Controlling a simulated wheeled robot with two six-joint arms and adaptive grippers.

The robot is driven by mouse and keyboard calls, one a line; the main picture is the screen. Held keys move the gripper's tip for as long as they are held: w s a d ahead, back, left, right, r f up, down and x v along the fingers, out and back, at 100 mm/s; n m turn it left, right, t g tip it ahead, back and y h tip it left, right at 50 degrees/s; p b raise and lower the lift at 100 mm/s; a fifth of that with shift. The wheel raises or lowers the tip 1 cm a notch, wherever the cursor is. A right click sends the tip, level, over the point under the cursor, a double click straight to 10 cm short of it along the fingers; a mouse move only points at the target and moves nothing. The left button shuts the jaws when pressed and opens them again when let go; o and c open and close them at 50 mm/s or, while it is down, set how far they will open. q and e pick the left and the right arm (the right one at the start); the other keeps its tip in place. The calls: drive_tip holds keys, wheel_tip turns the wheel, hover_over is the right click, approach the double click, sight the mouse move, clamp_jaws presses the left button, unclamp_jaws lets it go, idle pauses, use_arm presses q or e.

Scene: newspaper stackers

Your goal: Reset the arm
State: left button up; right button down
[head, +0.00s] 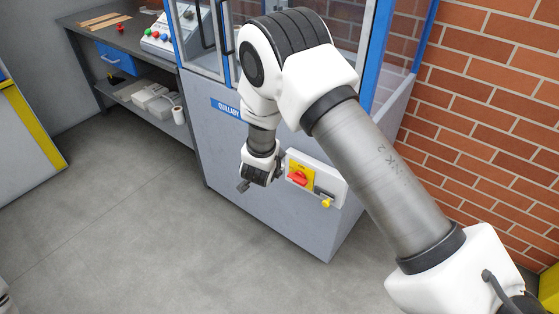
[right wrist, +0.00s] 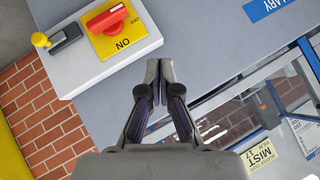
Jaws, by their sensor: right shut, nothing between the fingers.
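My right arm (head: 385,185) reaches in from the lower right of the head view toward the front of a grey machine cabinet. Its gripper (head: 246,186) hangs before the cabinet, to the left of a white switch box (head: 333,187), and looks apart from it. In the right wrist view the gripper's fingers (right wrist: 160,68) are together with nothing between them. The box carries a red rotary switch (right wrist: 106,19) on a yellow plate (right wrist: 122,42), and a yellow knob (right wrist: 40,40) on a dark latch. My left gripper is out of view.
The cabinet (head: 265,218) has a blue-framed glass upper part and a blue label. A brick wall (head: 490,90) stands to the right. A workbench (head: 90,35) with a control panel stands at the back left. The grey floor (head: 130,215) at left is clear.

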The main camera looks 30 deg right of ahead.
drive_tip(key=shift+f, duration=0.1)
idle(0.3)
drive_tip(key=s+f+n+g+y+p, duration=0.1)
drive_tip(key=s+f+n+g+p, duration=0.15)
drive_tip(key=s+f, duration=0.45)
drive_tip(key=s+f+n+g+y+p, duration=0.15)
drive_tip(key=s+p, duration=0.25)
drive_tip(key=s, duration=0.7)
drive_tip(key=s+a+n+g+y, duration=0.1)
drive_tip(key=s+a+n, duration=0.1)
drive_tip(key=s, duration=0.4)
drive_tip(key=s+a+n+g+y, duration=0.1)
drive_tip(key=s+a+n+y, duration=0.1)
drive_tip(key=s+n, duration=0.3)
drive_tip(key=s+a+n+g+y+p, duration=0.1)
drive_tip(key=s+a+n, duration=0.2)
drive_tip(key=s, duration=0.4)
drive_tip(key=shift+s+a+f+n+g+y, duration=0.3)
drive_tip(key=shift+f+n+g+y, duration=0.1)
drive_tip(key=shift+n, duration=0.3)
